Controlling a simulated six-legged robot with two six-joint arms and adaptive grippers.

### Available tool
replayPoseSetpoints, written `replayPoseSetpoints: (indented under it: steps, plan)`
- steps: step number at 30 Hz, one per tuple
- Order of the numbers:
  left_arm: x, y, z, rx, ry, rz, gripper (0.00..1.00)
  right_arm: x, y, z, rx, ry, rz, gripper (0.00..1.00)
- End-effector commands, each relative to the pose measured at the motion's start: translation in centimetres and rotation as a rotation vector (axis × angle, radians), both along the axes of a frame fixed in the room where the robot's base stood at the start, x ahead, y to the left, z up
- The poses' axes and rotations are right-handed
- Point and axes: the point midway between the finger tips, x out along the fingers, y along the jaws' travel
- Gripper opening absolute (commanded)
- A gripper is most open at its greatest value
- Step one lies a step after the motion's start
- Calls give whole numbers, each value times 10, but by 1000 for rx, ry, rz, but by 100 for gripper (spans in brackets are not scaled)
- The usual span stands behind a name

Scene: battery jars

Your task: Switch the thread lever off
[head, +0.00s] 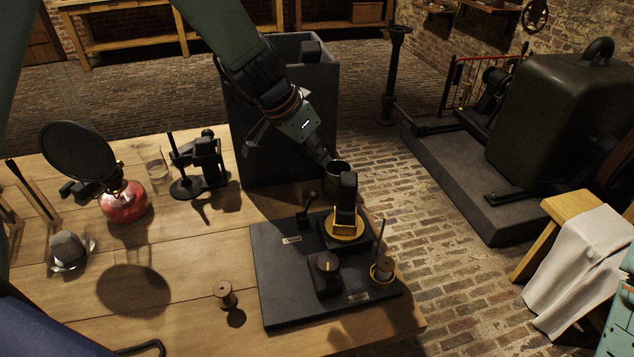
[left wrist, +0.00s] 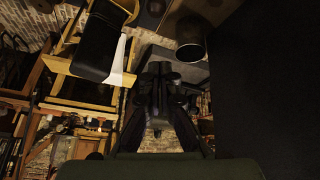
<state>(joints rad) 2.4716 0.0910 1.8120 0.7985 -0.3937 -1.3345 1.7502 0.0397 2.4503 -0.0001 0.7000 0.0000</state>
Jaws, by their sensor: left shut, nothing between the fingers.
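A dark slab (head: 275,284) lies at the front right of the wooden table. A small black lever with a round knob (head: 308,200) stands near its back edge, behind a pale label (head: 292,240). I take this for the thread lever; its on or off position cannot be told. My left gripper (head: 326,157) is shut and empty, pointing down above and behind the slab, apart from the lever. Its dark fingers also show in the left wrist view (left wrist: 160,100). My right gripper is not in view.
On the slab stand a black upright device with a yellow ring (head: 345,228), a dial block (head: 325,270) and a spool on a yellow base (head: 382,270). A tall dark bin (head: 275,130) stands behind. A loose spool (head: 225,294) and a red lamp (head: 125,203) are left.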

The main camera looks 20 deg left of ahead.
Motion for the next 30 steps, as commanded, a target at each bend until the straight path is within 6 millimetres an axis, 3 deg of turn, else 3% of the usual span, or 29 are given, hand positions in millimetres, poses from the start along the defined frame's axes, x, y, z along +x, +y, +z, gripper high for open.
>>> replayPoseSetpoints:
  steps: [3, 11, 20, 30]
  plan:
    - [9, -8, -23, 2, 2, -1, 0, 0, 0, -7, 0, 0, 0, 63]
    - [26, -21, -59, 1, 2, -2, 0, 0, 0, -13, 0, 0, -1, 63]
    - [-4, -2, -60, -1, -1, 1, 0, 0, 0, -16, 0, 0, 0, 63]
    - [-8, 1, -61, 0, 0, -1, 0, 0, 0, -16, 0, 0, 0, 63]
